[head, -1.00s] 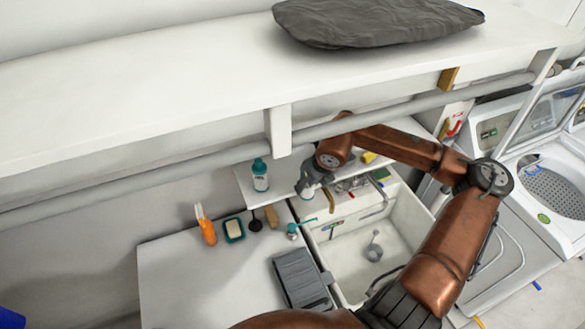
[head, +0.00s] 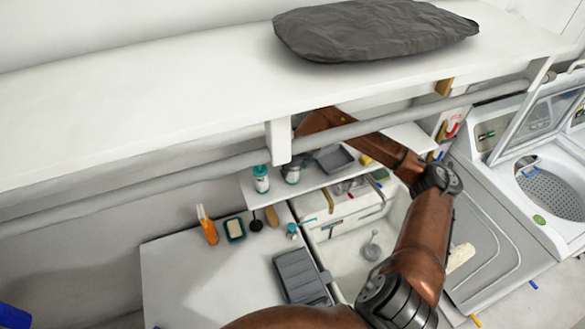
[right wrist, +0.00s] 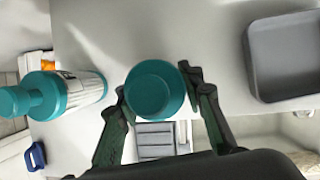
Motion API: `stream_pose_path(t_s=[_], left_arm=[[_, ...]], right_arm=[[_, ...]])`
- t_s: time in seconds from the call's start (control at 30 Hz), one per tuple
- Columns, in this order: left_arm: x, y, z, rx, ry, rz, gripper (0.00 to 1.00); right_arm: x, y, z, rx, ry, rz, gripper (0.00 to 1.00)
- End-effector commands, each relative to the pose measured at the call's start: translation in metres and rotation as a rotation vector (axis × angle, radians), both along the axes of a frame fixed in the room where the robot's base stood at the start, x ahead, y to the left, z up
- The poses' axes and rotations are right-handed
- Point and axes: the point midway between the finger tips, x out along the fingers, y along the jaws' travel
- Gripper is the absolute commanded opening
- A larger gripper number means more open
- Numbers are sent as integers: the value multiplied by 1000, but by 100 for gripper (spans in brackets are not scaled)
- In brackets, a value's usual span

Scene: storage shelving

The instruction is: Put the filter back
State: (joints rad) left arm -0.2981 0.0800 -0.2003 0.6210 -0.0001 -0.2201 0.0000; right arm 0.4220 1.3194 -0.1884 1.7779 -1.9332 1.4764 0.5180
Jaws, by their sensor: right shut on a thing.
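The filter (right wrist: 153,92) seems to be the round teal-topped piece between the fingers of my right gripper (right wrist: 155,94) in the right wrist view. The fingers are shut on its two sides. In the head view the held piece (head: 292,176) shows small, beside a teal-capped bottle (head: 261,179), above or on the small white shelf (head: 318,182). I cannot tell whether it touches the shelf. The upper shelf and its post hide part of my right arm and gripper. My left gripper is not in view.
The bottle (right wrist: 68,95) stands close left of the held piece. A grey tray (head: 334,159) is to the right; it also shows in the right wrist view (right wrist: 285,60). The upper shelf (head: 150,110) and pipe (head: 230,165) hang over this spot. A sink lies below.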

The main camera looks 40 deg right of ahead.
Motion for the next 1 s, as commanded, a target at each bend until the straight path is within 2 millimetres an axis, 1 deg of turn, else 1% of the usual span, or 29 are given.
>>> stream_pose_path(t_s=[0.23, 0.27, 0.5, 0.77, 0.87, 0.97, 1.0], left_arm=[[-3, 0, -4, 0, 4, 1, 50], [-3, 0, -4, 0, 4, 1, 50], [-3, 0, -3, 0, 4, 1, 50], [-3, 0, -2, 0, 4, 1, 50], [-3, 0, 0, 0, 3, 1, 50], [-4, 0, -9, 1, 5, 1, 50], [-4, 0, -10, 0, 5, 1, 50]], right_arm=[[0, 0, -3, 0, -1, 0, 7], [0, 0, -4, 0, 0, 0, 36], [0, 0, -2, 0, 0, 0, 52], [0, 0, -2, 0, 0, 0, 53], [0, 0, 1, 0, 0, 0, 53], [-4, -1, 9, -4, -2, -1, 53], [-11, 0, 8, -4, 3, -2, 53]])
